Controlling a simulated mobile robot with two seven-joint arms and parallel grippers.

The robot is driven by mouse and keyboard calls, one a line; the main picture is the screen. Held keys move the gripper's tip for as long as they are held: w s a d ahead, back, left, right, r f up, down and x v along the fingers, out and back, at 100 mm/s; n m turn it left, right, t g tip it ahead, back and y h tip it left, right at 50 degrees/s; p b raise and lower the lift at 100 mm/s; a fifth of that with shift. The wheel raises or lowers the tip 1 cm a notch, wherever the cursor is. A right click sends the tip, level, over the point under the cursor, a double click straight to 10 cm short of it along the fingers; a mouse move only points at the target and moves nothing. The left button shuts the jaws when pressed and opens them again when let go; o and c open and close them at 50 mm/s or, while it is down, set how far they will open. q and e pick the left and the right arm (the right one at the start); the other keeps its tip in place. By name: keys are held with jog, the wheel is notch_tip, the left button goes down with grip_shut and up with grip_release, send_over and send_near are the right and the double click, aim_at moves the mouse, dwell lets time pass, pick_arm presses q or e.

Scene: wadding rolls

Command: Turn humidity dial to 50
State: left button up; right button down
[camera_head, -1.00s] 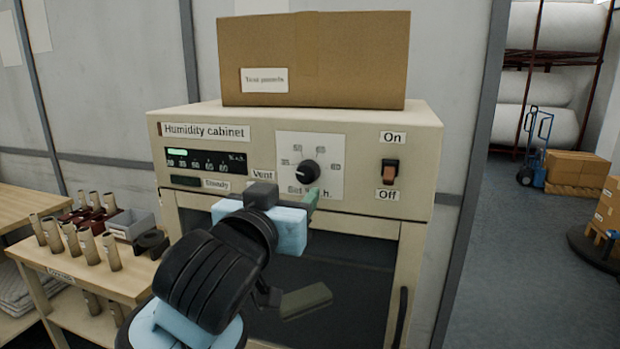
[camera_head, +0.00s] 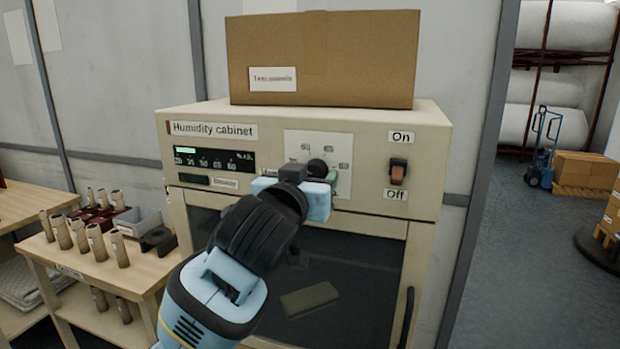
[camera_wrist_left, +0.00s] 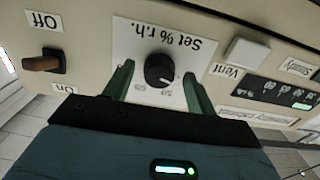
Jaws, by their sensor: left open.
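The black humidity dial (camera_head: 317,168) sits on a white scale plate (camera_head: 303,146) on the front of the cream humidity cabinet (camera_head: 432,160). In the head view my left gripper (camera_head: 325,181) covers the lower part of the dial. In the left wrist view, which is upside down, the round dial (camera_wrist_left: 159,70) shows between the two green fingers of my left gripper (camera_wrist_left: 158,85). The fingers are open, one on each side, with visible gaps to the dial. The pointer mark and the scale numbers are too small to read surely. My right gripper is out of view.
An on/off switch (camera_head: 397,172) is right of the dial, and a display (camera_head: 213,159) is to the left. A cardboard box (camera_head: 345,60) rests on top of the cabinet. A low wooden table (camera_head: 95,262) with several tubes stands at the left.

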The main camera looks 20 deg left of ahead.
pick_arm(q)
jog(key=c, duration=1)
jog(key=shift+m, duration=0.3)
jog(key=m, duration=0.9)
jog(key=shift+a, duration=0.1)
jog(key=o, duration=1)
